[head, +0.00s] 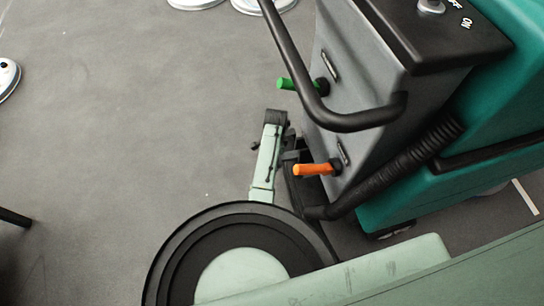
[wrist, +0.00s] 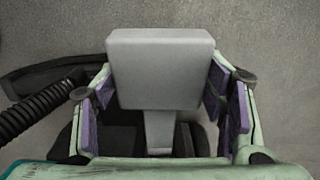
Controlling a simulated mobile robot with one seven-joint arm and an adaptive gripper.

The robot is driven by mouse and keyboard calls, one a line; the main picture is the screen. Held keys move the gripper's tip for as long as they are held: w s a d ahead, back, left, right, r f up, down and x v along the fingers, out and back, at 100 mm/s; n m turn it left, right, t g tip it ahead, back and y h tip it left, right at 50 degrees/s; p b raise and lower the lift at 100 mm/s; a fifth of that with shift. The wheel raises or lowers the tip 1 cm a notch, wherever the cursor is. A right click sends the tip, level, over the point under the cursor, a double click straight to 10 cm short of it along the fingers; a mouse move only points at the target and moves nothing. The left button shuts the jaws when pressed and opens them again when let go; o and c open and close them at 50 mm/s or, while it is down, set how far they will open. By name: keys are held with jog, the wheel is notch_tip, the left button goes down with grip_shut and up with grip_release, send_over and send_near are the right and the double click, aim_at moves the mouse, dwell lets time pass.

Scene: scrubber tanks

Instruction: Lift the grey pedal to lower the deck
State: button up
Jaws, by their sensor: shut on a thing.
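The grey pedal (wrist: 160,68) fills the upper middle of the wrist view, a broad flat pad on a narrower stem that runs down toward a dark gap. My gripper (wrist: 163,88) has one finger on each side of the pad, with purple inner faces against its left and right edges; it is shut on the pedal. In the head view my gripper (head: 273,130) is low beside the rear of the grey and teal scrubber machine (head: 365,85). The pedal cannot be made out there, and the deck cannot be identified.
On the machine's grey rear panel are a green-handled lever (head: 290,84) and an orange-handled lever (head: 312,169), close to my arm. A black bar handle (head: 290,50) and a ribbed hose (head: 425,150) are also close. The floor (head: 130,110) to the left is mostly clear.

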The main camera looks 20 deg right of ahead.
jog(key=shift+d+r+y+p, duration=0.3)
jog(key=shift+r+y+p, duration=0.3)
jog(key=shift+r+y, duration=0.4)
jog(key=o, duration=1.7)
jog(key=v, duration=0.7)
jog(key=shift+d+r, duration=0.1)
jog(key=shift+r, duration=0.15)
